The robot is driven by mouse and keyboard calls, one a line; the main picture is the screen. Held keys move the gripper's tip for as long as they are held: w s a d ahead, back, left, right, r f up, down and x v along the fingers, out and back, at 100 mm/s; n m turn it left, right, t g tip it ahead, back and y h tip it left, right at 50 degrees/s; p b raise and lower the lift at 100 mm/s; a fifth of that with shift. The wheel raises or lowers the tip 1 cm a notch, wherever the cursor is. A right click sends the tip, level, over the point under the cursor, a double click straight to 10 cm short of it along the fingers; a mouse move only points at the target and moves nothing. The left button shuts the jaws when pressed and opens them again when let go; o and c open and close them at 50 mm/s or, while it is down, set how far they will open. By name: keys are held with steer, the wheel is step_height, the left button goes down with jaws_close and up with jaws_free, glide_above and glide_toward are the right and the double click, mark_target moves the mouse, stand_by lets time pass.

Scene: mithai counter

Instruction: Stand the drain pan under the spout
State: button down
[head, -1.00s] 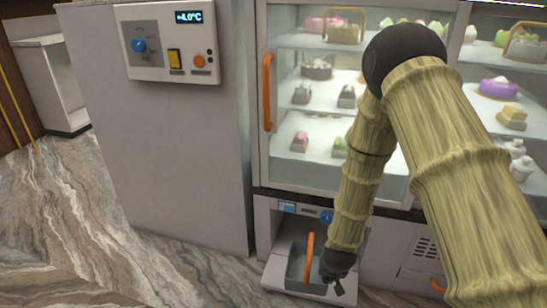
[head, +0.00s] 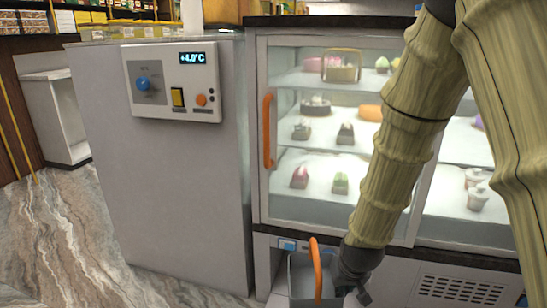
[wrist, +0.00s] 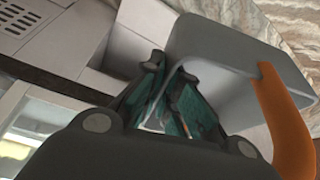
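The drain pan (head: 301,283) is a grey open box with an orange upright handle (head: 316,268). It is at the bottom of the head view, in front of the low bay under the glass case. My gripper (head: 362,290) is at the pan's right side, shut on its wall. In the wrist view, the pan (wrist: 235,48) fills the upper right, and the teal-padded fingers (wrist: 168,72) close on its near edge. The spout cannot be made out in either view.
The glass sweets case (head: 345,220) stands behind my arm, with an orange door handle (head: 268,130). A vent grille (head: 458,290) is at lower right. A grey cabinet with a control panel (head: 172,82) stands left. The marbled floor (head: 60,240) at left is clear.

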steer(key=shift+s+r, duration=0.15)
steer(key=shift+r, duration=0.4)
steer(key=r+p, duration=0.2)
steer(key=p, duration=0.2)
steer(key=r+p, duration=0.2)
steer(key=p, duration=0.1)
steer(key=r+p, duration=0.2)
steer(key=p, duration=0.2)
steer(key=shift+s+r+p, duration=0.25)
steer(key=shift+p, duration=0.05)
steer(key=w+r+p+v, duration=0.1)
steer(key=w+p+v, duration=0.1)
steer(key=p+v, duration=1.1)
steer(key=shift+w+p, duration=0.2)
steer(key=shift+p, duration=4.5)
steer(key=shift+d+f, duration=0.15)
